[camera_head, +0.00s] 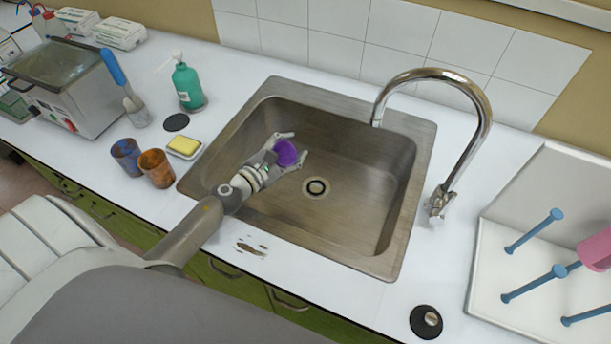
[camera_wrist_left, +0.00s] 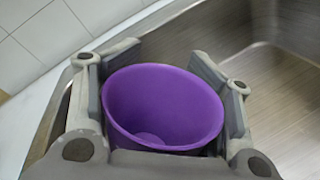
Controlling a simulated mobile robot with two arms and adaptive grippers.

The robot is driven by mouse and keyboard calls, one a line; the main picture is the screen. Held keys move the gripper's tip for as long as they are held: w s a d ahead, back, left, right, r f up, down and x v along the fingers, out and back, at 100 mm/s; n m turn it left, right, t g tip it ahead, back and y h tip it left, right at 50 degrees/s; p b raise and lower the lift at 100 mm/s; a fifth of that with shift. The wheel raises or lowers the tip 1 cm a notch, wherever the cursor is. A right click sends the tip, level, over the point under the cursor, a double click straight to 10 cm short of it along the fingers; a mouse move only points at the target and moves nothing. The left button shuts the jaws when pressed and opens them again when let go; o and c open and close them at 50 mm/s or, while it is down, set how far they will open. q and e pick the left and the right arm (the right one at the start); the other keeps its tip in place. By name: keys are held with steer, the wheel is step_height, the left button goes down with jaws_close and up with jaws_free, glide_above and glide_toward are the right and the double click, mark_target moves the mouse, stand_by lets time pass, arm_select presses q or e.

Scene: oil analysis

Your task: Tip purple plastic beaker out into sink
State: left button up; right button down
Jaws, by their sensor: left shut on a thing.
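The purple plastic beaker (camera_head: 285,153) is in my left gripper (camera_head: 290,146), over the left part of the sink basin. The gripper is shut on it, with a finger on each side. The left wrist view shows the beaker (camera_wrist_left: 163,105) from its open top, between the two fingers (camera_wrist_left: 165,80). Its inside looks plain purple, and I cannot tell if any liquid is in it. The steel sink (camera_head: 365,245) has a round drain (camera_head: 316,187) to the lower right of the beaker. My right gripper is not in view.
A tall curved tap (camera_head: 485,115) stands at the sink's right. A blue cup (camera_head: 126,157), an orange-brown cup (camera_head: 156,168) and a yellow sponge (camera_head: 184,145) are left of the sink. A green soap bottle (camera_head: 187,85) stands behind them. A drying rack (camera_head: 530,235) is at the right.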

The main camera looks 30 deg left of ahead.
arm_select(q)
steer(key=shift+d+f+m+p, duration=0.35)
steer(key=shift+d+f+m, duration=0.15)
steer(key=shift+m, duration=0.3)
steer(key=shift+r+m+y+p, duration=0.25)
steer(key=shift+m+y+p, duration=0.05)
steer(key=shift+p, duration=0.25)
steer(key=shift+m+g+p, duration=0.3)
steer(key=shift+m+p, duration=0.2)
steer(key=shift+d+f, duration=0.1)
steer(key=shift+f, duration=0.15)
steer(key=shift+f+m+y, duration=0.1)
steer(key=shift+m+y, duration=0.2)
steer(key=shift+f+m, duration=0.3)
steer(key=shift+m, duration=0.1)
steer(key=shift+d+r+m+y+p, duration=0.2)
steer(key=shift+r+m+y+p, duration=0.1)
steer(key=shift+m+p, duration=0.45)
steer(key=shift+d+f, duration=0.1)
